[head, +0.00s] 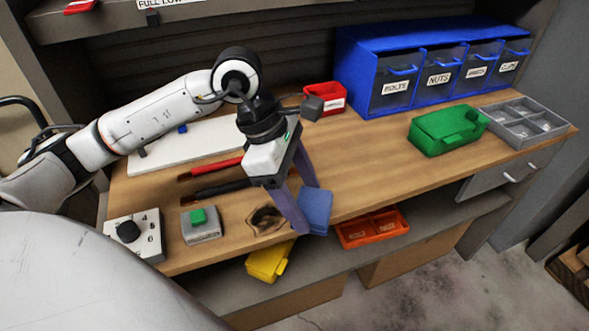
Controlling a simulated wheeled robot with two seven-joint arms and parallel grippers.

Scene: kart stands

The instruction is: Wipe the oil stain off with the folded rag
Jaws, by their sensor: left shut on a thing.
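The oil stain (265,220) is a dark brown patch near the front edge of the wooden workbench (361,168). The folded rag (317,207) is a small blue cloth just right of the stain. My left gripper (306,213) comes down from above, and its fingers are shut on the rag. The rag is at the bench's front edge; I cannot tell whether it touches the top. One finger covers part of the gap between stain and rag. My right gripper is not in view.
A button box (201,226) and a dial box (135,235) stand left of the stain. Red and black-handled tools lie behind it. A green case (446,130), grey tray (520,122) and blue drawer unit (432,70) are at right. Yellow (268,262) and orange bins (372,229) sit below.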

